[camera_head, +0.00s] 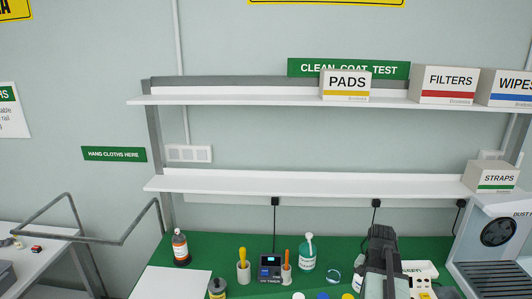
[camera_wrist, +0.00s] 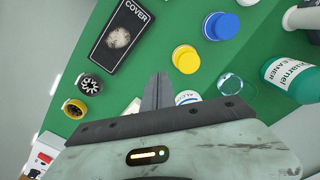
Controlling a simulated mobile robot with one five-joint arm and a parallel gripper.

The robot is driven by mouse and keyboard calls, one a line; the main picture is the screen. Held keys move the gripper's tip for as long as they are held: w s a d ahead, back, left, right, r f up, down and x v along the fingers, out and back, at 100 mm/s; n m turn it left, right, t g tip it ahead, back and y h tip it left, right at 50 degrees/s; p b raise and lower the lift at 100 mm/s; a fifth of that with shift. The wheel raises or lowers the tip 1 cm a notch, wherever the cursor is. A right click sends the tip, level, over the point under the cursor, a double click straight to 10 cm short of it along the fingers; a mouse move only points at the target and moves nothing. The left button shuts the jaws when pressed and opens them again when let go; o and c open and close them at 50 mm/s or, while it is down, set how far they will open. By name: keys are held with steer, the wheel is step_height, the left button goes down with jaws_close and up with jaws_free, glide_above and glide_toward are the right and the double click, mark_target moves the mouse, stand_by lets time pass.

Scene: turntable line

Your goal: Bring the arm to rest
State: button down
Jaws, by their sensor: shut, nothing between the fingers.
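My arm (camera_head: 383,265) rises at the lower right of the head view, in front of the green bench. In the wrist view my gripper (camera_wrist: 157,92) is shut, its two fingers together and empty, pointing over the green bench mat (camera_wrist: 140,68). A bottle with a partly readable label (camera_wrist: 187,98) shows just right of the fingertips and is partly hidden by my gripper. I cannot tell how high the fingertips are above the mat.
A yellow cap (camera_wrist: 186,59), a blue cap (camera_wrist: 221,26), a glass dish (camera_wrist: 230,84) and a cleaner bottle (camera_wrist: 292,75) stand nearby. A black COVER plate (camera_wrist: 120,36) lies beyond. White shelves (camera_head: 310,184) with boxes hang above the bench.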

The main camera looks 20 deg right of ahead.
steer(key=w+a+n, duration=0.2)
steer(key=a+n, duration=0.3)
steer(key=a, duration=1.1)
steer(key=w+a+n, duration=0.3)
steer(key=a+n, duration=0.3)
steer(key=a, duration=1.1)
steer(key=shift+a+f+b, duration=0.3)
steer(key=shift+f, duration=0.05)
